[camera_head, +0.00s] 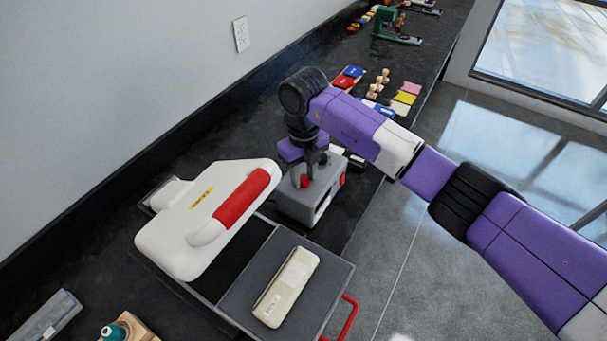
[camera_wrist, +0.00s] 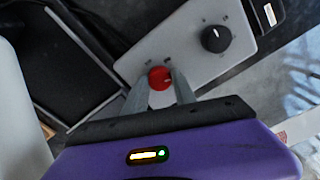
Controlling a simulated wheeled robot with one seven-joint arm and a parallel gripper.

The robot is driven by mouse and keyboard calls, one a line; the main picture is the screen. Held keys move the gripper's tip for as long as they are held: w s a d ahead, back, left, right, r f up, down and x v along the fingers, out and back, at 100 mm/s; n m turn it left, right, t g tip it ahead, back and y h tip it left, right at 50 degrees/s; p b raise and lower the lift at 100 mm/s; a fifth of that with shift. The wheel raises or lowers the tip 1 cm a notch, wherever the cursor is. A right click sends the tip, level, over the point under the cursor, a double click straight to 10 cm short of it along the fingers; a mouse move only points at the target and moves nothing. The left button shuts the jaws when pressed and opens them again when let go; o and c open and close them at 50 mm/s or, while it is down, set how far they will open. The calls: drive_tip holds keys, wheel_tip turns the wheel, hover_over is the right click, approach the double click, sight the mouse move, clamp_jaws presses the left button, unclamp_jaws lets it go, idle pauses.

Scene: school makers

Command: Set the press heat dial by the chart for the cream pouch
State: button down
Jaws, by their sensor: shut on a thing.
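The grey control box (camera_head: 287,207) stands on the black counter, right of the heat press. In the wrist view its top panel (camera_wrist: 190,60) carries a red dial (camera_wrist: 160,77) and a black dial (camera_wrist: 215,39). My gripper (camera_wrist: 160,84) points down at the box, with its two fingers shut on the red dial. The head view shows my gripper (camera_head: 312,171) over the box from the side. The marks around the dials are too small to read. The cream pouch (camera_head: 286,287) lies on the press's grey lower plate (camera_head: 240,296). No chart can be made out.
The white press lid (camera_head: 170,228) with a red handle (camera_head: 243,199) is raised left of the box. A red bar (camera_head: 349,318) sticks out at the plate's right. Coloured items lie farther along the counter. A teal-capped bottle (camera_head: 113,332) stands at the lower left.

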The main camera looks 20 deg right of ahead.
sight(303, 179)
drive_tip(key=n+b, duration=0.1)
drive_tip(key=n, duration=0.4)
drive_tip(key=n+b, duration=0.3)
drive_tip(key=n, duration=0.3)
drive_tip(key=shift+w+b, duration=0.1)
drive_tip(key=shift+b, duration=0.25)
drive_tip(key=n+b, duration=0.3)
drive_tip(key=n, duration=0.3)
drive_tip(key=n+b, duration=0.2)
drive_tip(key=n, duration=0.3)
drive_tip(key=shift+n+b, duration=0.3)
drive_tip(key=shift+b, duration=0.05)
drive_tip(key=shift+r, duration=0.1)
drive_tip(key=c, duration=1)
unclamp_jaws()
drive_tip(key=shift+r+b, duration=0.35)
drive_tip(key=shift+r, duration=3.55)
